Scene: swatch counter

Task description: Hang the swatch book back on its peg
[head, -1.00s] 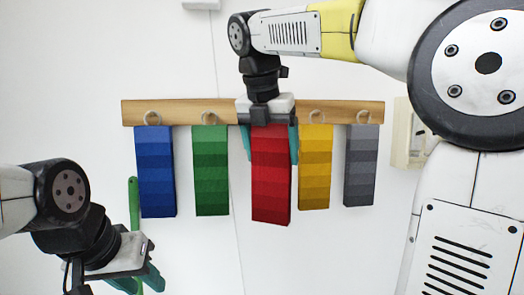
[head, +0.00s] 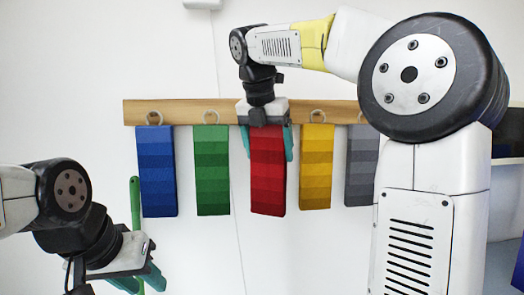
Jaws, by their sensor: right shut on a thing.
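The red swatch book (head: 267,175) is in the middle of the head view, in front of the wooden peg rail (head: 185,111). My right gripper (head: 266,132) is shut on its upper end, one teal finger showing on each side. The book hangs nearly upright. My gripper hides the top of the book and the rail behind it, so I cannot tell whether its ring is on a peg. My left gripper (head: 139,283) is low at the left, its teal fingers partly cut off by the frame's lower edge.
Blue (head: 157,172), green (head: 212,172), yellow (head: 316,168) and grey (head: 361,165) swatch books hang from the rail on both sides. A green upright rod (head: 135,205) stands near my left gripper. My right arm covers the rail's right end.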

